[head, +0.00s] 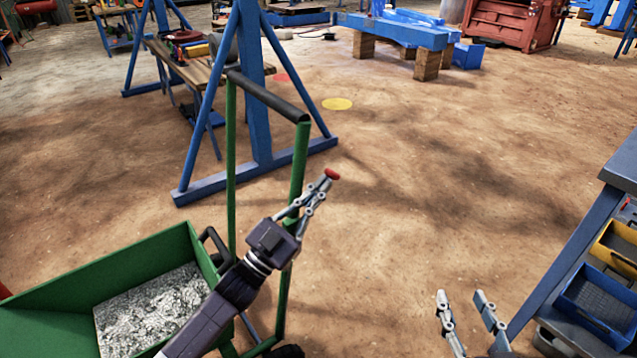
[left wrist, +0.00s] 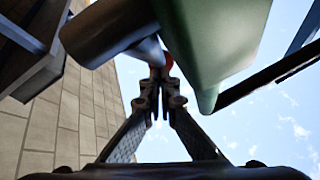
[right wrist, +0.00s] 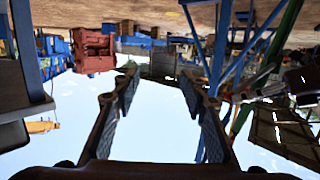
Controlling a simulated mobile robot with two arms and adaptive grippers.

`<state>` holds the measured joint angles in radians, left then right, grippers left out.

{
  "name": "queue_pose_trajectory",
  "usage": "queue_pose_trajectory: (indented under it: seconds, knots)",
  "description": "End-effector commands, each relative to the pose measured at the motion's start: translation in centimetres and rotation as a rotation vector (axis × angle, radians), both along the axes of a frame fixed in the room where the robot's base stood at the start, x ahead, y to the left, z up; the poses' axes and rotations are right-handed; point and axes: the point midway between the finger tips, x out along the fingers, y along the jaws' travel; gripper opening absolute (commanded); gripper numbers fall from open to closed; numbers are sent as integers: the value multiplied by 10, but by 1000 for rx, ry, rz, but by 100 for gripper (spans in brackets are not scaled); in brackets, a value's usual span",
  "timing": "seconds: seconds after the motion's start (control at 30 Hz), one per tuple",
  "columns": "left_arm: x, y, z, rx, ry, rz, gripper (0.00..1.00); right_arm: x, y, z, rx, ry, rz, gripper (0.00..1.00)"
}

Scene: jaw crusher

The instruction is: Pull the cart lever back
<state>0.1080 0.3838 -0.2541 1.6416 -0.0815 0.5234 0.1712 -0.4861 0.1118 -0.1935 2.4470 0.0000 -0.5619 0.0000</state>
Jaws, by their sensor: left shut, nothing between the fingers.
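The green cart (head: 185,240) stands at lower left with grey scrap in its tray. Its upright green frame (head: 298,165) carries a dark crossbar (head: 265,97). My left gripper (head: 328,180) is shut and empty, just right of the frame's right post. A small red knob-like piece (head: 332,173) shows right at its fingertips, and also in the left wrist view (left wrist: 168,62). It may be the lever's end; its shaft is not clear, and I cannot tell if the fingers touch it. A dark bent bar (head: 213,240) sits by the tray. My right gripper (head: 467,298) is open and empty, away from the cart.
A blue A-frame stand (head: 255,150) rises behind the cart. A blue workbench (head: 560,275) with yellow and blue bins is close to my right gripper. A blue beam on wooden blocks (head: 400,35) stands farther back. The dirt floor between is clear.

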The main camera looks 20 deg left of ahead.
Motion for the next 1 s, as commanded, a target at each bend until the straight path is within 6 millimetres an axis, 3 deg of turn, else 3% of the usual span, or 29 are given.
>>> queue_pose_trajectory:
  seconds: [0.2, 0.7, 1.0]
  knots:
    - [1, -1, -1, 9, 10, 0, 0, -7, -5, -21, -24, 97, -6, 40]
    - [1, -1, 0, 9, 13, 0, 0, -9, -5, -25, -29, 118, -8, 40]
    - [2, -1, 12, 9, 11, -1, 0, -37, -19, -70, -83, 349, -23, 40]
